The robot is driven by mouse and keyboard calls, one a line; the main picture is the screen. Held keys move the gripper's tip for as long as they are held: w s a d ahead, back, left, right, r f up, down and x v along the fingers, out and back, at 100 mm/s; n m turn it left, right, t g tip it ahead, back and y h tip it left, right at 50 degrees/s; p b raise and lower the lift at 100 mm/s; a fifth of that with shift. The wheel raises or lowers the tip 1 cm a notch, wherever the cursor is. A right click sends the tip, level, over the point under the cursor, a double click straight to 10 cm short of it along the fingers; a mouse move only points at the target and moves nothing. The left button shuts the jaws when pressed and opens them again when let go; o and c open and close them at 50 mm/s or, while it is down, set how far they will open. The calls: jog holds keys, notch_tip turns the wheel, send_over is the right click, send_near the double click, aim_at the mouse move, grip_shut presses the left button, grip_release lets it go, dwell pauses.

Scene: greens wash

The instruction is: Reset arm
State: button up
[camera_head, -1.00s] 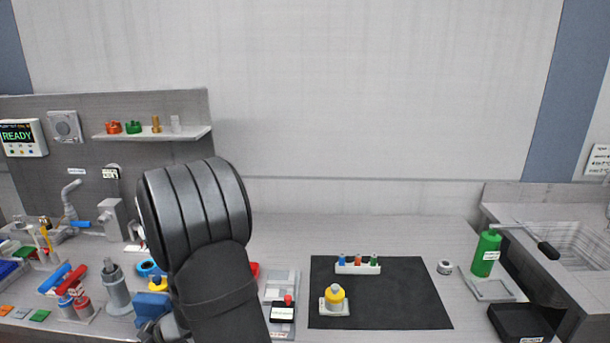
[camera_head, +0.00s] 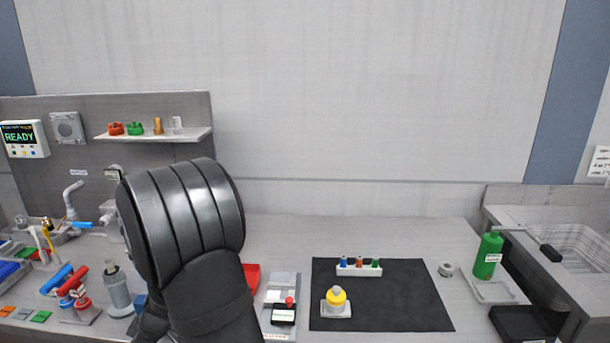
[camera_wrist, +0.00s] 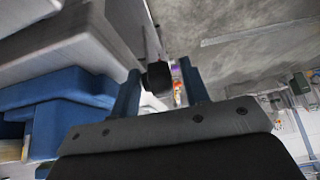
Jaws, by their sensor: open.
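My arm rises from the bottom of the head view and hides part of the bench. In that view its end is hidden behind the thick black link. In the wrist view my gripper (camera_wrist: 158,88) shows as two blue fingers set apart, with nothing seen held between them. A small dark block-like shape (camera_wrist: 157,76) lies beyond the fingertips; I cannot tell what it is. Large blue and grey surfaces fill the left of the wrist view.
A black mat (camera_head: 410,300) holds a yellow-topped item (camera_head: 336,297) and a rack of small vials (camera_head: 358,270). A green bottle (camera_head: 487,256) stands near the sink (camera_head: 575,248). Several fittings crowd the left bench. A shelf (camera_head: 155,135) hangs on the back panel. Bench behind the mat is clear.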

jog(key=shift+a+r+h, duration=0.1)
jog(key=shift+r+h, duration=0.05)
jog(key=shift+h, duration=1.25)
jog(key=o, duration=1)
jog(key=shift+o, duration=0.7)
jog(key=shift+s+r, duration=0.15)
jog(key=shift+r, duration=0.1)
jog(key=shift+o, duration=0.7)
jog(key=shift+s+d+r+m+t, duration=0.15)
jog(key=shift+s+d+r, duration=0.05)
jog(key=shift+d+r, duration=0.25)
jog(key=shift+s+d+r+m+t, duration=0.15)
jog(key=shift+d+r, duration=0.2)
jog(key=shift+d, duration=0.2)
jog(key=s+d+r+m+t+y, duration=0.2)
jog(key=d+r+m+t+y, duration=0.3)
jog(key=d+r+m+t, duration=0.55)
jog(key=w+a+f+n, duration=0.1)
jog(key=w+a+f, duration=0.1)
jog(key=w+a, duration=0.2)
jog(key=shift+w+a+f+g, duration=0.3)
jog(key=shift+w+g, duration=0.15)
jog(key=shift+w, duration=1.15)
jog(key=shift+d, duration=0.15)
